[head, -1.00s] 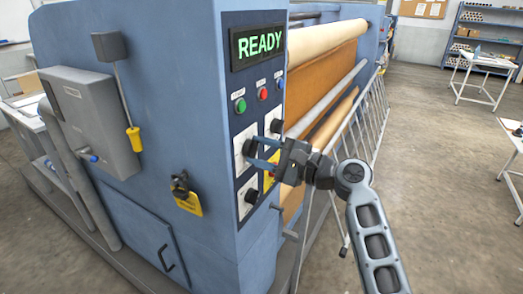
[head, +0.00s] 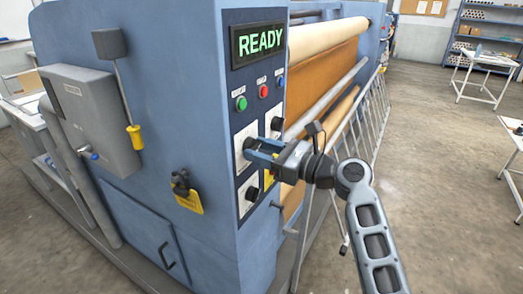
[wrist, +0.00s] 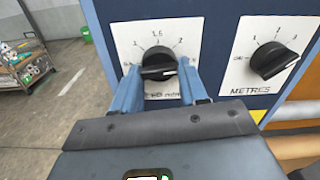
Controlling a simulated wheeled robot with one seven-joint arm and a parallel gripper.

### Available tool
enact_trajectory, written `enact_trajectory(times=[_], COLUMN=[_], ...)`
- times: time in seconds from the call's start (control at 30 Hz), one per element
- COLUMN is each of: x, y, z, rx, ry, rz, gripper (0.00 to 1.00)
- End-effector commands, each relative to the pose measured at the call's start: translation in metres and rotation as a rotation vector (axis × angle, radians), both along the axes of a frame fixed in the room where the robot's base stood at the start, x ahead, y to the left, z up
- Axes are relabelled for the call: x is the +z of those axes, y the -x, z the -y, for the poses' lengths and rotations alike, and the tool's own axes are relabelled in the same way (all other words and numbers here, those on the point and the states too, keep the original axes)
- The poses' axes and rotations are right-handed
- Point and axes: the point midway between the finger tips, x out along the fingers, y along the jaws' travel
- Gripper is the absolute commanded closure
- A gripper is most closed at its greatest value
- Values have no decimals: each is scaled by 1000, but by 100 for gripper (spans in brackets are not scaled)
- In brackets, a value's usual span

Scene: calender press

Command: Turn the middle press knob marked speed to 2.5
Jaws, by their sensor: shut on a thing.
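The black speed knob (wrist: 158,62) sits on a white scale plate (wrist: 185,30) in the wrist view. In the head view the knob (head: 246,144) is at the left of the control panel. My gripper (head: 258,150) is shut on it, with one blue finger on each side in the wrist view (wrist: 158,80). The knob's grip bar lies nearly level, and its white mark points right, towards the right finger. Small numbers arc above the knob, including what looks like 2 at upper right. The right finger covers part of the scale there, and the word below is partly hidden.
The METRES knob (wrist: 274,60) is close on the right. A lower knob (head: 251,194) and a yellow tag (head: 268,179) are near my gripper. Green and red buttons (head: 263,91) and a READY display (head: 258,41) are above. Rollers and a rail (head: 375,115) stand to the right.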

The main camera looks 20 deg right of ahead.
Motion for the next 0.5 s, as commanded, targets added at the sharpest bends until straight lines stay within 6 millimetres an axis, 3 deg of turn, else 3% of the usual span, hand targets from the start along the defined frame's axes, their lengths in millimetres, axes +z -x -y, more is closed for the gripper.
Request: enact_trajectory(times=[0.5], x=[-3], y=[1], z=[0], rx=[-1], ry=[-109], rz=[-84], gripper=[88])
